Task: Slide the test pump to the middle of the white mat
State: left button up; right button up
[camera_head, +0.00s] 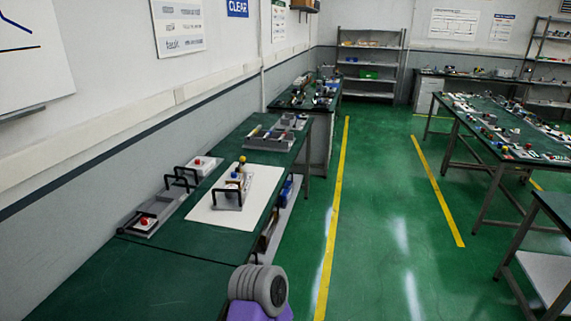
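A white mat (263,200) lies on the green workbench along the left wall. A small device (229,194) with a grey base, a black handle and yellow and red-topped parts stands on the mat, left of its middle. It is likely the test pump, but no label is readable. Neither of my grippers can be seen in the head view.
A grey unit with a red button (146,221) sits left of the mat near the wall. A similar unit (199,167) stands behind it. A grey tray (268,143) lies farther back. The bench's near part (150,275) is bare.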

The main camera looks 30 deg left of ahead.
aim_at(233, 194)
jog(key=z, duration=0.2)
jog(key=i, duration=1.8)
jog(key=u, duration=1.4)
jog(key=i, duration=0.75)
jog(key=u, duration=0.8)
